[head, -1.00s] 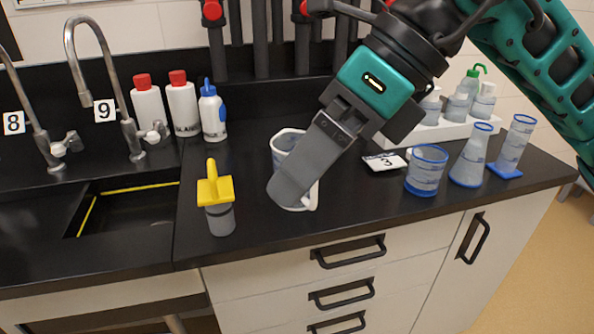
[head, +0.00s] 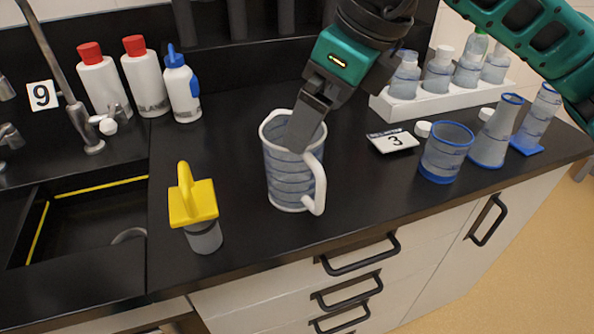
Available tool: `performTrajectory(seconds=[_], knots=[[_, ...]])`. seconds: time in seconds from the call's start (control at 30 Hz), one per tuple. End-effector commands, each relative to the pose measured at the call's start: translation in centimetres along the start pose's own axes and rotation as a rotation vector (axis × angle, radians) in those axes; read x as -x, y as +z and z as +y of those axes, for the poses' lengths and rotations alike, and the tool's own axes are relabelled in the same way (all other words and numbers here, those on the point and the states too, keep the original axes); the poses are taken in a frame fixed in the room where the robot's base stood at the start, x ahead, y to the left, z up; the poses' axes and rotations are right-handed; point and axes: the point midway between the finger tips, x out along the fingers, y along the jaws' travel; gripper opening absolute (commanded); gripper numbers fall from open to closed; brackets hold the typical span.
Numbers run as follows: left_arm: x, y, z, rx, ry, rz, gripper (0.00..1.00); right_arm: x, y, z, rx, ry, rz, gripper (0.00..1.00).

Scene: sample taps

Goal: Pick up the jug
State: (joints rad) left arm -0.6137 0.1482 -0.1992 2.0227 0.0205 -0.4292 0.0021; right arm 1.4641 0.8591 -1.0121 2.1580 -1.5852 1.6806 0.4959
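The jug (head: 285,184) is clear with a white rim, white base and white handle. It stands upright on the black counter in the middle of the head view, its handle at the front right. My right gripper (head: 300,138) comes down from the upper right, with its fingers at the jug's mouth. The fingers overlap in this view, so their gap does not show. I cannot tell whether they touch the jug's wall. My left gripper is not in view.
A yellow-topped grey container (head: 197,212) stands left of the jug, near the sink (head: 85,220). To the right are a number 3 card (head: 393,141), a blue-rimmed beaker (head: 446,152) and a flask (head: 496,131). Bottles (head: 146,76) and a white bottle rack (head: 440,98) stand behind.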

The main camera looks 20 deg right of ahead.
Motion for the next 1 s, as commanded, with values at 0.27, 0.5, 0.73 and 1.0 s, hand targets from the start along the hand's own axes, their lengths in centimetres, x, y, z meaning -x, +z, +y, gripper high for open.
performTrajectory(seconds=[0.27,0.5,0.73,1.0], knots=[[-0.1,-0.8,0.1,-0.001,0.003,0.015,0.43,-2.7,0.4,-0.1,-0.001,0.002,0.003,1.0],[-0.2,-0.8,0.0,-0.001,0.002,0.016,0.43,-5.6,0.6,-0.2,0.0,0.002,0.001,1.0],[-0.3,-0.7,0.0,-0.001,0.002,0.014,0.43,-5.8,0.6,-0.2,0.0,0.001,-0.001,1.0],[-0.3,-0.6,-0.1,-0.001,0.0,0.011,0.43,-5.8,0.6,-0.2,0.0,0.001,-0.001,0.77]])
